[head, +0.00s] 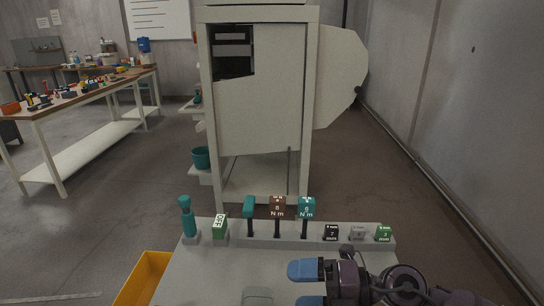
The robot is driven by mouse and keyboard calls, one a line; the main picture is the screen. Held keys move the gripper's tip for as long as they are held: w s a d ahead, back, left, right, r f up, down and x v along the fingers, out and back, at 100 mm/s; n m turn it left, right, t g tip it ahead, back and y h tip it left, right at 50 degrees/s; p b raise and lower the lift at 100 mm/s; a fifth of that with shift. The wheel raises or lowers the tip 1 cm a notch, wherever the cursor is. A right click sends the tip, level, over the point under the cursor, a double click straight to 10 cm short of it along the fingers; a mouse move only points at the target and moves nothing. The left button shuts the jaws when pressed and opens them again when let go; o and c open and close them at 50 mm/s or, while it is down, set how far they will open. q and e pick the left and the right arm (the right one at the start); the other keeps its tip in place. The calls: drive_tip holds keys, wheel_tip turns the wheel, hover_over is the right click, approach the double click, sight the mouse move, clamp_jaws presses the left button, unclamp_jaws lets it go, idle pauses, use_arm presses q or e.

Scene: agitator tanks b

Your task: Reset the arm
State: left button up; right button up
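My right arm comes in from the lower right corner. My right gripper (307,286) is over the front right part of the grey work surface (215,272). Its two blue fingertips point left and stand apart, with nothing seen between them. The lower fingertip is partly cut off by the bottom edge of the picture. My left arm and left gripper are not in view.
A rack (262,242) along the surface's back edge holds several tools and labelled blocks, just beyond my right gripper. A yellow bin (142,278) is at the left. A pale cabinet (262,120) stands behind. A cluttered workbench (85,92) is at far left, with open floor between.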

drive_tip(key=w+d+r+m+t+h, duration=0.1)
drive_tip(key=d+r+m+t, duration=0.2)
drive_tip(key=m+t, duration=0.4)
drive_tip(key=w+d+r+m+t, duration=0.2)
drive_tip(key=d+r+m+t, duration=0.1)
drive_tip(key=m+t, duration=0.4)
drive_tip(key=s+d+f+m+t+h, duration=0.15)
drive_tip(key=d+f+m+h, duration=0.45)
drive_tip(key=d+m+h, duration=0.6)
drive_tip(key=s+d+f+m+g+h, duration=0.4)
drive_tip(key=s+f+m+g+h, duration=0.25)
drive_tip(key=s+f, duration=0.2)
drive_tip(key=s+f+m+g+y, duration=0.1)
drive_tip(key=s+f+g, duration=0.3)
drive_tip(key=s, duration=0.3)
drive_tip(key=s+f+m+g+y, duration=0.1)
drive_tip(key=s+f+g+y, duration=0.2)
drive_tip(key=s, duration=0.4)
drive_tip(key=w+f+t, duration=0.7)
drive_tip(key=f, duration=0.3)
drive_tip(key=shift+w+f+n, duration=0.3)
drive_tip(key=shift+w+n, duration=0.05)
drive_tip(key=shift+w, duration=0.05)
drive_tip(key=shift+h, duration=0.25)
